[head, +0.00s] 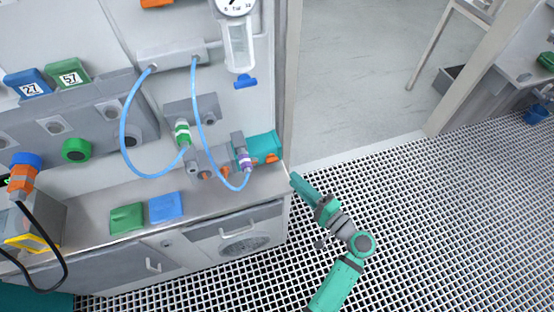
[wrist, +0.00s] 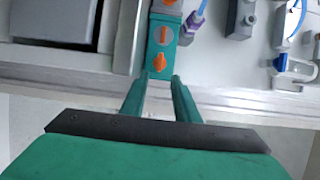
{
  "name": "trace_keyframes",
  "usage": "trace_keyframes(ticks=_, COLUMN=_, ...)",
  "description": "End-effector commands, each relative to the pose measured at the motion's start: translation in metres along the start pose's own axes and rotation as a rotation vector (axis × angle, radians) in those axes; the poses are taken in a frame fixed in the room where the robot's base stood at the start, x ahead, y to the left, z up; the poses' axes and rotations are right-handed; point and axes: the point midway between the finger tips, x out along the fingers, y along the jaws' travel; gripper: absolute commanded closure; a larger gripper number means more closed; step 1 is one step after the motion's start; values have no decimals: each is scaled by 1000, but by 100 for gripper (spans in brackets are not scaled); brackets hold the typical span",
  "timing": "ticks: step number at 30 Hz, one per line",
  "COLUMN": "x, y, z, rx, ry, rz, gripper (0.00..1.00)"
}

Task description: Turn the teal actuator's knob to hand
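The teal actuator (head: 262,145) sits at the right end of the bench by the wall edge in the head view. Its orange knob (head: 271,158) faces the front. In the wrist view the teal actuator (wrist: 152,54) is at top centre, with an orange pointed knob (wrist: 160,62) on its near part and a grey dial with an orange bar (wrist: 165,36) behind it. My gripper (head: 294,178) is just right of and below the actuator. In the wrist view my gripper (wrist: 162,77) has two teal fingers apart with nothing between them, the tips just short of the knob.
A purple-banded connector (head: 243,160) on a blue hose stands just left of the actuator. A green block (head: 127,217) and a blue block (head: 165,207) lie on the bench top.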

Motion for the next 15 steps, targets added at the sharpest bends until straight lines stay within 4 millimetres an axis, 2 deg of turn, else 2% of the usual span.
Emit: trace_keyframes(ticks=15, x=82, y=1, z=-1, rx=1, ry=2, rz=1, gripper=72)
